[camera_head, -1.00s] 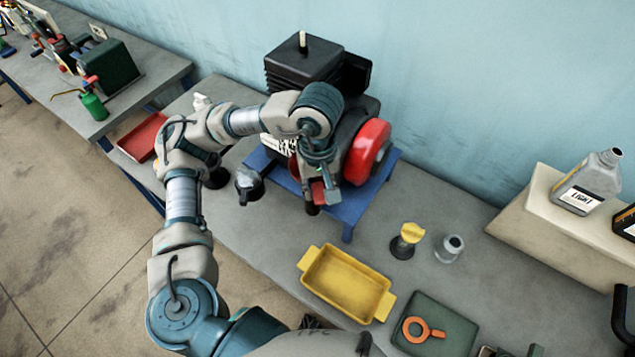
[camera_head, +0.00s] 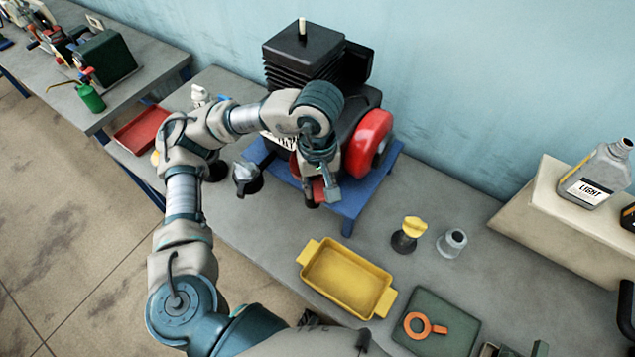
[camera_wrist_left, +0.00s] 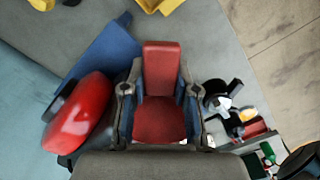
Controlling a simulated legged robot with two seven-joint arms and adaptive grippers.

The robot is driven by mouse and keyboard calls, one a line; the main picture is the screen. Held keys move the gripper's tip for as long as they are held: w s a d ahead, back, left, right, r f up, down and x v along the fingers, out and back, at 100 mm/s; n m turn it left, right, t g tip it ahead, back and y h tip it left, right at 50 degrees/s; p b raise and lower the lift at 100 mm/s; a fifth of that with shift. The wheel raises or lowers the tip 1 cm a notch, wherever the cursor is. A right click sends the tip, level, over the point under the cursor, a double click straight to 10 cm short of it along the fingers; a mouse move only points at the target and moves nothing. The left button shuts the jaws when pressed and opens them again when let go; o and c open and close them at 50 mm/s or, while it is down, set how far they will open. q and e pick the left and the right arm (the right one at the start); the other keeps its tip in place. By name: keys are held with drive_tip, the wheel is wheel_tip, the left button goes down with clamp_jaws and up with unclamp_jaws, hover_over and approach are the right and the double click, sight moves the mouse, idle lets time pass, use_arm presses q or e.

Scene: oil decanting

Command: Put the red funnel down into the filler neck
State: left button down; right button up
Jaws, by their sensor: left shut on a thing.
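The red funnel (camera_wrist_left: 160,112) is between the two fingers of my left gripper (camera_wrist_left: 158,105) in the left wrist view, with a flat red tab toward the top. In the head view my left gripper (camera_head: 325,190) is at the front of the engine, and a little of the red funnel (camera_head: 318,189) shows there. The gripper is shut on the funnel. The filler neck is not clearly visible, and the funnel's spout is hidden, so I cannot tell whether the funnel touches the neck. My right gripper is not seen.
The dark engine (camera_head: 302,52) with a red round cover (camera_head: 369,140) stands on a blue base (camera_head: 362,195). A yellow tray (camera_head: 347,280), a yellow-topped black cap (camera_head: 408,236) and a grey cup (camera_head: 452,243) are to the right. Bare bench lies between them.

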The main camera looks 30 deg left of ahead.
use_arm(q)
drive_tip(key=shift+f, duration=0.15)
drive_tip(key=shift+f+b, duration=0.35)
drive_tip(key=shift+b, duration=0.05)
drive_tip(key=shift+f+b, duration=0.65)
drive_tip(key=shift+f, duration=0.05)
drive_tip(key=c, duration=0.8)
unclamp_jaws()
drive_tip(key=shift+r, duration=0.1)
wheel_tip(320, 180, up, 12)
drive_tip(key=shift+w+a+f, duration=0.1)
drive_tip(key=shift+w+a, duration=0.05)
